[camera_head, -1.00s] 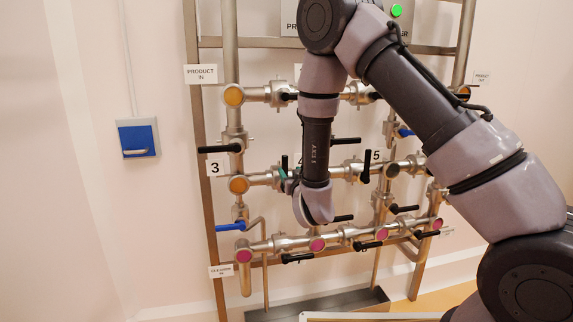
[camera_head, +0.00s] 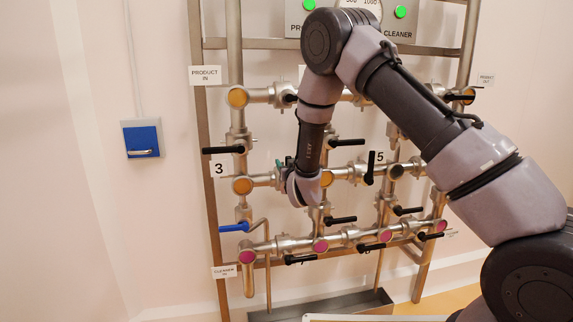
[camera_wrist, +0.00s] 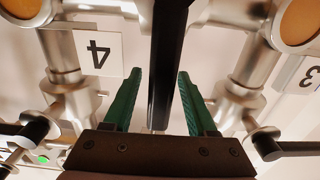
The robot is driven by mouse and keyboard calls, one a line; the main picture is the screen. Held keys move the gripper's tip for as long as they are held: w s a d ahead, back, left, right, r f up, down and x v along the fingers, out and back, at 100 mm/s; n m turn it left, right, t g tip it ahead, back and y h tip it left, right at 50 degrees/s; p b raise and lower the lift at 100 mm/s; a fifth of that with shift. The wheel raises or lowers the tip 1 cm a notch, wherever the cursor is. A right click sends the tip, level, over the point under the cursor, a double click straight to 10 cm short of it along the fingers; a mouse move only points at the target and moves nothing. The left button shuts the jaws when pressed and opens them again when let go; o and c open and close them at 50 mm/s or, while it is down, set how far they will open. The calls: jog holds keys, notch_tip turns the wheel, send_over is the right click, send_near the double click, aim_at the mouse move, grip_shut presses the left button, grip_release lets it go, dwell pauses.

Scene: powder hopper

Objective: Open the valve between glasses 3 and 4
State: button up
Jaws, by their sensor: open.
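Glass 3 is an orange-yellow disc (camera_head: 242,186) beside its label 3 (camera_head: 219,170) in the head view. Glass 4, another orange-yellow disc (camera_head: 326,178), is right of my wrist. In the wrist view, which is upside down, the labels 4 (camera_wrist: 95,53) and 3 (camera_wrist: 311,76) are on either side. The black valve handle (camera_wrist: 166,60) between the two glasses runs down the middle of that view. My gripper (camera_wrist: 160,75) is open, its green fingers on both sides of the handle, with gaps visible. In the head view my wrist mostly hides this valve.
Other black handles stick out nearby, above at left (camera_head: 222,150) and right (camera_head: 347,142), and upright near label 5 (camera_head: 371,168). A blue handle (camera_head: 234,228) is below glass 3. The lower pipe has several pink glasses (camera_head: 320,245).

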grip_shut()
dwell(1.4)
